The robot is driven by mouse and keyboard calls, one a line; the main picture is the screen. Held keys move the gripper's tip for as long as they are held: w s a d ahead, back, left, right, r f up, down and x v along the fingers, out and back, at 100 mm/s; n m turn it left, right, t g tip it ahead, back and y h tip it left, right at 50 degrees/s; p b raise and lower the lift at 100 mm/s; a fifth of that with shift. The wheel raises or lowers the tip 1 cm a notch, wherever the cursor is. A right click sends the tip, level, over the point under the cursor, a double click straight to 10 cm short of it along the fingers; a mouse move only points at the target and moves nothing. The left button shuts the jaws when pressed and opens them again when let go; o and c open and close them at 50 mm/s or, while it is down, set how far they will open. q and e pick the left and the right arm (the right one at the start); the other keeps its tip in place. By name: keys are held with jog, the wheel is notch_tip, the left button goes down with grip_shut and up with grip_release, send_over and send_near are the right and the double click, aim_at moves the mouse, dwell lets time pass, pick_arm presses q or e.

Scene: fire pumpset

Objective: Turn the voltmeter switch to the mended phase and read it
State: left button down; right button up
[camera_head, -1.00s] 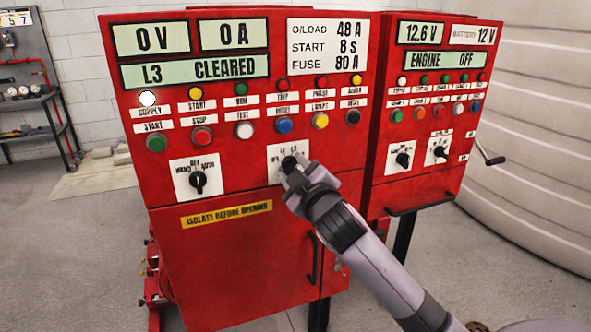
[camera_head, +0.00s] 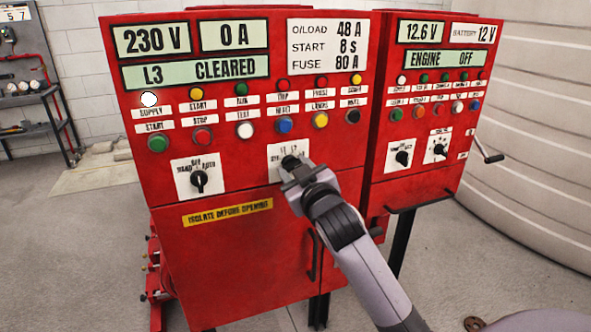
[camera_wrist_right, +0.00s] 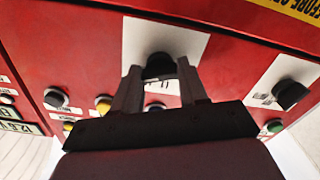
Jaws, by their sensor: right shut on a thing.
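The voltmeter switch (camera_head: 289,162) is a black knob on a white plate on the red panel (camera_head: 240,170). My right gripper (camera_head: 294,170) is shut on this knob and hides part of it and of the plate's markings. In the right wrist view the knob (camera_wrist_right: 158,67) sits between the two fingertips (camera_wrist_right: 160,72). The voltmeter display (camera_head: 152,39) reads 230 V. The ammeter display (camera_head: 234,35) reads 0 A, and the display below (camera_head: 195,71) reads L3 CLEARED. My left gripper is not in view.
A hand/auto selector (camera_head: 199,181) is left of the switch. Rows of coloured buttons (camera_head: 284,124) sit above it. A second red panel (camera_head: 425,110) reading ENGINE OFF stands to the right, with a crank handle (camera_head: 490,155). A door handle (camera_head: 312,255) is below.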

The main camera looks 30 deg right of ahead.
jog(key=o, duration=1.1)
jog(key=shift+c, duration=0.2)
jog(key=shift+s, duration=0.15)
jog(key=v, duration=0.7)
jog(key=shift+b, duration=0.45)
jog(key=s+a+f+n+g+y, duration=0.1)
jog(key=s+a+f+g+y, duration=0.15)
jog(key=f, duration=0.75)
jog(key=s+a+f+g+y, duration=0.1)
jog(key=s+a+f+y, duration=0.2)
jog(key=f, duration=0.7)
jog(key=s+a+f+g+y, duration=0.1)
jog(key=s+a+f+g, duration=0.2)
jog(key=s+a+f, duration=0.4)
jog(key=s+f, duration=0.6)
jog(key=f, duration=0.1)
jog(key=shift+s+f, duration=0.4)
